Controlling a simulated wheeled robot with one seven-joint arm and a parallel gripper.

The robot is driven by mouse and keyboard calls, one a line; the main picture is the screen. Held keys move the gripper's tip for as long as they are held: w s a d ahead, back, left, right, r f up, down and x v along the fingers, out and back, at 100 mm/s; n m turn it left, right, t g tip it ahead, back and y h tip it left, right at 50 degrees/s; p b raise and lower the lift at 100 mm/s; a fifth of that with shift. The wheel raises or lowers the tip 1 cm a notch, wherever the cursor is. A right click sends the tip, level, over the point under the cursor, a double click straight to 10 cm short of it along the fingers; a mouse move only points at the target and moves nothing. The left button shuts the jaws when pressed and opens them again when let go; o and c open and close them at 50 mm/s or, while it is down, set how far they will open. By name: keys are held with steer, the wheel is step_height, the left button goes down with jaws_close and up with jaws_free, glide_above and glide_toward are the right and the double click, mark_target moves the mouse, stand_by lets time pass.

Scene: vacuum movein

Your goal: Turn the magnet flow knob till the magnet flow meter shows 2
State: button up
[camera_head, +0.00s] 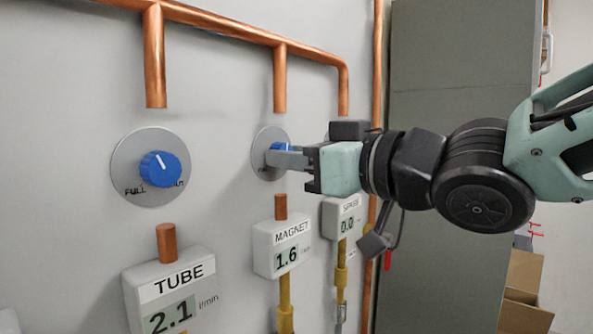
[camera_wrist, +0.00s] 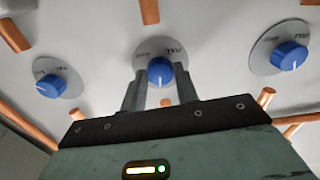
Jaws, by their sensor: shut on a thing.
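The magnet flow knob (camera_head: 277,147) is a blue knob on a round grey plate above the magnet meter. It also shows in the wrist view (camera_wrist: 160,71), between my fingers, with a white pointer line toward the bottom of that picture. My gripper (camera_head: 283,158) reaches in from the right and is shut on this knob. Its fingers hide part of the knob and plate in the head view. The magnet flow meter (camera_head: 281,248) is a white box labelled MAGNET, and its display reads 1.6.
To the left is the tube knob (camera_head: 160,169) with its meter (camera_head: 170,290) reading 2.1. Right of the magnet meter is the spare meter (camera_head: 343,217), reading 0.0. Copper pipes (camera_head: 279,80) run above the knobs. A grey cabinet (camera_head: 450,70) stands behind my arm.

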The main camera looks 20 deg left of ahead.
steer(key=n+b, duration=0.3)
steer(key=n, duration=0.1)
steer(key=shift+f+n+b, duration=0.1)
steer(key=shift+n+b, duration=0.2)
steer(key=shift+n, duration=0.1)
stand_by(0.4)
steer(key=o, duration=1)
steer(key=shift+c, duration=0.2)
steer(key=p+v, duration=0.8)
steer(key=v, duration=0.9)
steer(key=shift+d, duration=0.2)
